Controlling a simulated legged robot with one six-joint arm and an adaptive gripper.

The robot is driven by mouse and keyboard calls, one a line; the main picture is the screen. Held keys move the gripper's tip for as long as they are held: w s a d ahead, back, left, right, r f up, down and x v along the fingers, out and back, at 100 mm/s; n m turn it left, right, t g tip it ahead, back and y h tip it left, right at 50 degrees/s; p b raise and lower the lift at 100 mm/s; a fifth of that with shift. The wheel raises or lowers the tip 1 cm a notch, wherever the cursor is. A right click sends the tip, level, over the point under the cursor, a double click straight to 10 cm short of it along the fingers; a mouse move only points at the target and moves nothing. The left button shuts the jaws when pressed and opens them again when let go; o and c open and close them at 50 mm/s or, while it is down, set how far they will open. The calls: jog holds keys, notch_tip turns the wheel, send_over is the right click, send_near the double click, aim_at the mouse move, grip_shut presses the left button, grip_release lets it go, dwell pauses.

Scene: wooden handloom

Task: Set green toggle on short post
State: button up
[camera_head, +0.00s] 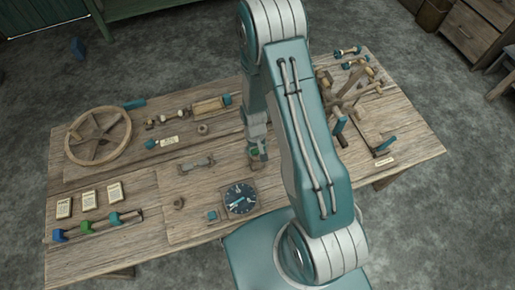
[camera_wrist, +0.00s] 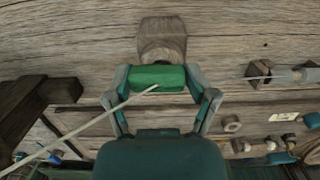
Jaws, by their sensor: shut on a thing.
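My gripper (camera_wrist: 160,82) is shut on the green toggle (camera_wrist: 157,77), a short green bar lying crosswise between its two fingers. A pale cord (camera_wrist: 100,113) runs from the toggle toward the lower left of the wrist view. A wooden post (camera_wrist: 163,38) shows just beyond the toggle in the wrist view. I cannot tell whether the toggle touches it, and the toggle covers its near side. In the head view my gripper (camera_head: 258,157) is low over the middle of the workbench, with a bit of green at its tips.
The wooden bench (camera_head: 130,260) holds a spoked wheel (camera_head: 98,136) at left, a dark dial (camera_head: 241,198) near the front and a row of coloured pegs (camera_head: 87,227) at front left. Wooden frame parts (camera_head: 350,95) stand at right. My arm hides part of the bench.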

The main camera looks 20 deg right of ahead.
jog(key=shift+a+f, duration=0.1)
jog(key=shift+a, duration=0.15)
jog(key=shift+c, duration=0.4)
jog(key=o, duration=1)
jog(key=shift+d, duration=0.25)
notch_tip(320, 180, up, 12)
jog(key=w, duration=0.1)
jog(key=shift+w, duration=0.3)
